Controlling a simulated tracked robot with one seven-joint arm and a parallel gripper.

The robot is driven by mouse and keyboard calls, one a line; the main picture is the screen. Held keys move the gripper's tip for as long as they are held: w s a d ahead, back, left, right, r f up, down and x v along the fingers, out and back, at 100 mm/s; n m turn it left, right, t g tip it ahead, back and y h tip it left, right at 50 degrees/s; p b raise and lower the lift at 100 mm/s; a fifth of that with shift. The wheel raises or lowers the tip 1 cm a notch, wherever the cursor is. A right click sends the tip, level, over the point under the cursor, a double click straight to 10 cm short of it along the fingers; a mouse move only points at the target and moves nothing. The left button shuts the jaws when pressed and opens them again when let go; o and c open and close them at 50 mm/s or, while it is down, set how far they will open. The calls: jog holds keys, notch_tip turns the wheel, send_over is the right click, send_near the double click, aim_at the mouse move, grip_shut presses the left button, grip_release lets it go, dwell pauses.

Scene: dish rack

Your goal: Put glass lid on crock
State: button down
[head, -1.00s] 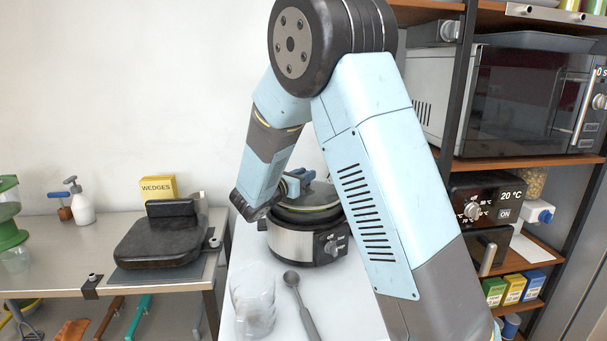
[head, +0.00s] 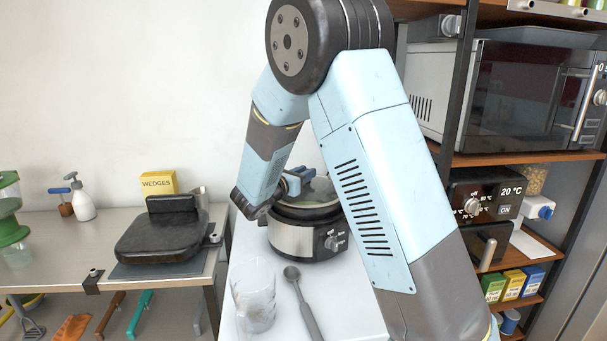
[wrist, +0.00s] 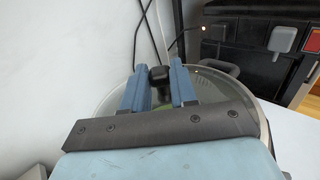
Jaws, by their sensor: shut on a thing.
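The crock (head: 306,238) is a silver slow cooker with a black rim and front dials, standing on the white table. The glass lid shows in the wrist view (wrist: 112,108) as a clear round pane with a pale rim and a dark knob (wrist: 159,80). My gripper (wrist: 158,82) is shut on the lid's knob, a blue finger on either side. In the head view my gripper (head: 296,180) is over the crock, and the lid lies at the level of the crock's top. My arm hides part of it, so I cannot tell whether the lid is fully seated.
A clear glass jug (head: 254,305) and a dark ladle (head: 300,300) are on the white table in front of the crock. A black press (head: 162,240) stands on the left table. A shelf with a microwave (head: 520,100) is at the right.

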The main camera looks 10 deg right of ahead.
jog(key=shift+f, duration=0.15)
jog(key=c, duration=0.8)
grip_release()
jog(key=shift+a, duration=0.15)
jog(key=v, duration=1.3)
jog(key=shift+s+a, duration=0.2)
jog(key=shift+s, duration=0.1)
jog(key=shift+f, duration=0.1)
